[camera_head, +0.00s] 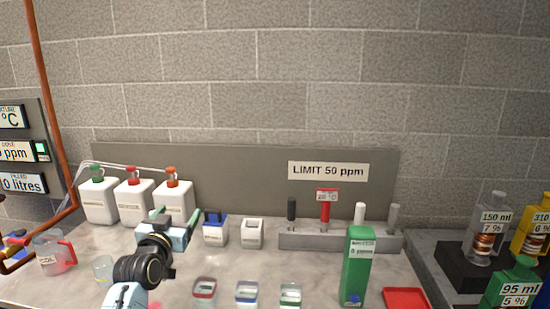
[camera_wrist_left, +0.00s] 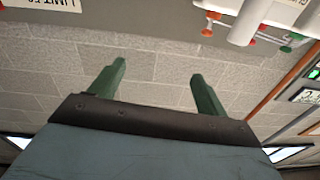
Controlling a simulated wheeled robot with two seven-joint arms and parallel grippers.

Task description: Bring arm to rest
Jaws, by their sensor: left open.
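My left gripper (camera_head: 170,218) is in the head view, in front of the white containers and above the counter. Its two green fingers also show in the left wrist view (camera_wrist_left: 155,88). They are apart with nothing between them, and the brick wall is behind them. My left arm comes in from the bottom left of the head view. My right gripper is not in either view.
White containers with red and green caps (camera_head: 134,201) stand behind my left gripper. A blue-topped box (camera_head: 215,230) is just right of it. A grey rack (camera_head: 300,241), a green box (camera_head: 356,265) and a red tray (camera_head: 407,299) are further right. Glass cups line the front.

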